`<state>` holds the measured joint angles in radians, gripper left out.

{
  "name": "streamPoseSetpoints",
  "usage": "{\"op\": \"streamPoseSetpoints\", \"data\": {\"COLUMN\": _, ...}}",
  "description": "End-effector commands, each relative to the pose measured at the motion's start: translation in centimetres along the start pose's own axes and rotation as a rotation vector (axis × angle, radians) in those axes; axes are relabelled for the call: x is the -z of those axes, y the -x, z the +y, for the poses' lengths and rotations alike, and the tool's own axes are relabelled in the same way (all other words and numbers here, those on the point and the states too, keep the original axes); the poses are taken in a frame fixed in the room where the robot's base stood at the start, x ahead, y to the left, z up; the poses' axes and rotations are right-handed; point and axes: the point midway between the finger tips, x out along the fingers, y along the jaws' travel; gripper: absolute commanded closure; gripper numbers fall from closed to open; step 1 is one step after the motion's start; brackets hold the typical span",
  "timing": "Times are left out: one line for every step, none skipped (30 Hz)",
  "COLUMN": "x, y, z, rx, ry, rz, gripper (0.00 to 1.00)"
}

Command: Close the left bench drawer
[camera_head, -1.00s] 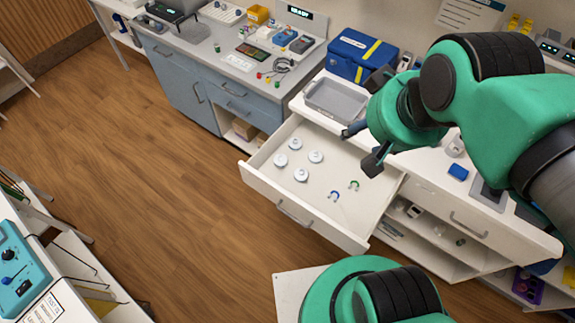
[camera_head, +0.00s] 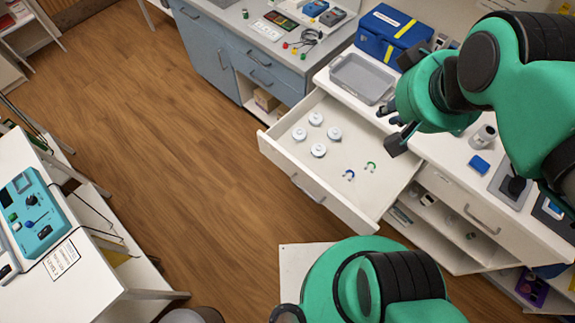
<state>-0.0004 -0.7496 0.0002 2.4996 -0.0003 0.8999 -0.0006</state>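The left bench drawer (camera_head: 275,156) is white and pulled far out from the white bench (camera_head: 325,80). Its front has a grey handle (camera_head: 308,190). Inside lie several round white pieces (camera_head: 316,119) and two small horseshoe-shaped pieces, one blue (camera_head: 349,174) and one green (camera_head: 371,166). My gripper (camera_head: 391,127) is above the drawer's right rear part, near the bench edge.
A grey tray (camera_head: 362,78), a blue case (camera_head: 393,38) and a small blue block (camera_head: 479,165) are on the bench top. A closed drawer (camera_head: 470,210) is to the right, above open shelves. Wooden floor (camera_head: 190,150) is clear left of the open drawer. A blue-grey cabinet (camera_head: 262,75) stands behind.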

Motion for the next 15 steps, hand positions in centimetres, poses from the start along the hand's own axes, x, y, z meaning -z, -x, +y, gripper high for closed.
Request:
{"op": "streamPoseSetpoints", "data": {"x": 0.1, "y": -0.1, "z": 0.0, "rx": 0.000, "ry": 0.004, "rz": -0.002, "gripper": 1.00}}
{"op": "streamPoseSetpoints", "data": {"x": 0.1, "y": -0.1, "z": -0.1, "rx": 0.000, "ry": 0.009, "rz": -0.003, "gripper": 1.00}}
{"op": "streamPoseSetpoints", "data": {"x": 0.2, "y": -0.3, "z": -0.1, "rx": -0.001, "ry": 0.017, "rz": -0.006, "gripper": 1.00}}
{"op": "streamPoseSetpoints", "data": {"x": 0.3, "y": -0.4, "z": -0.2, "rx": -0.001, "ry": 0.026, "rz": -0.008, "gripper": 1.00}}
{"op": "streamPoseSetpoints", "data": {"x": 0.5, "y": -0.6, "z": -0.2, "rx": -0.001, "ry": 0.036, "rz": -0.012, "gripper": 1.00}}
{"op": "streamPoseSetpoints", "data": {"x": 0.7, "y": -0.8, "z": -0.3, "rx": -0.002, "ry": 0.053, "rz": -0.018, "gripper": 1.00}}
{"op": "streamPoseSetpoints", "data": {"x": 0.9, "y": -1.1, "z": -0.4, "rx": -0.004, "ry": 0.068, "rz": -0.024, "gripper": 1.00}}
{"op": "streamPoseSetpoints", "data": {"x": 1.1, "y": -1.4, "z": -0.5, "rx": -0.005, "ry": 0.088, "rz": -0.030, "gripper": 1.00}}
{"op": "streamPoseSetpoints", "data": {"x": 1.4, "y": -1.9, "z": -0.7, "rx": -0.007, "ry": 0.117, "rz": -0.038, "gripper": 1.00}}
{"op": "streamPoseSetpoints", "data": {"x": 1.7, "y": -2.3, "z": -0.9, "rx": -0.008, "ry": 0.140, "rz": -0.045, "gripper": 1.00}}
{"op": "streamPoseSetpoints", "data": {"x": 2.1, "y": -2.7, "z": -1.0, "rx": -0.009, "ry": 0.166, "rz": -0.051, "gripper": 1.00}}
{"op": "streamPoseSetpoints", "data": {"x": 2.5, "y": -3.4, "z": -1.3, "rx": -0.011, "ry": 0.206, "rz": -0.064, "gripper": 1.00}}
{"op": "streamPoseSetpoints", "data": {"x": 2.8, "y": -3.9, "z": -1.6, "rx": -0.012, "ry": 0.236, "rz": -0.072, "gripper": 1.00}}
{"op": "streamPoseSetpoints", "data": {"x": 3.2, "y": -4.5, "z": -1.8, "rx": -0.014, "ry": 0.270, "rz": -0.081, "gripper": 1.00}}
{"op": "streamPoseSetpoints", "data": {"x": 3.6, "y": -5.3, "z": -2.2, "rx": -0.016, "ry": 0.316, "rz": -0.094, "gripper": 1.00}}
